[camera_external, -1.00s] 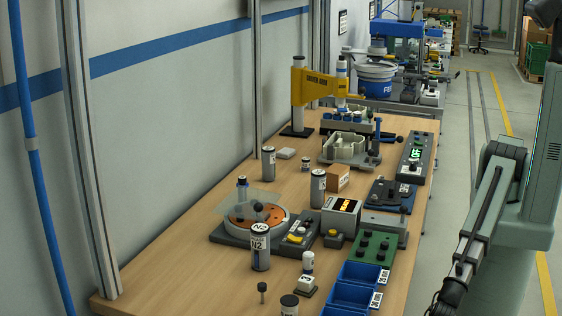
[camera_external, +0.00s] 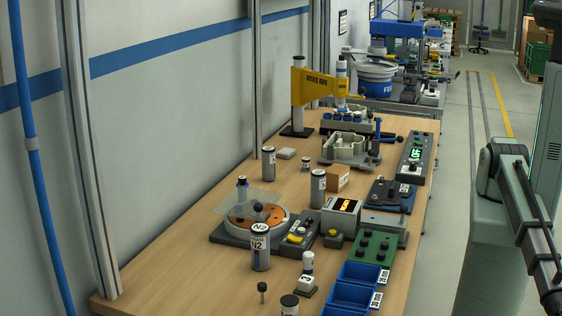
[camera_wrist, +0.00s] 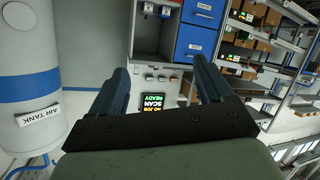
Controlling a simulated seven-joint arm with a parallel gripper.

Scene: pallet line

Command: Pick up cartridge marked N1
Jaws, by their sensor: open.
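Several grey cartridges with white labels and dark caps stand upright on the wooden bench (camera_external: 180,262) in the external view. The nearest full one (camera_external: 260,248) is marked N2. Another cartridge (camera_external: 318,188) stands at mid-bench and one (camera_external: 268,163) farther back; their marks are too small to read. A dark-capped cylinder (camera_external: 289,304) is cut off at the front edge of the picture. I cannot tell which one is N1. My gripper (camera_wrist: 160,82) is open and empty in the wrist view, with no cartridge between its fingers. It is outside the external view.
By the N2 cartridge are a turntable with an orange disc (camera_external: 240,215), a small white-capped item (camera_external: 307,263) and blue bins (camera_external: 362,273). The bench's left front is clear. The wrist view faces an air tank (camera_wrist: 30,90), a cabinet with blue drawers (camera_wrist: 195,42) and shelves.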

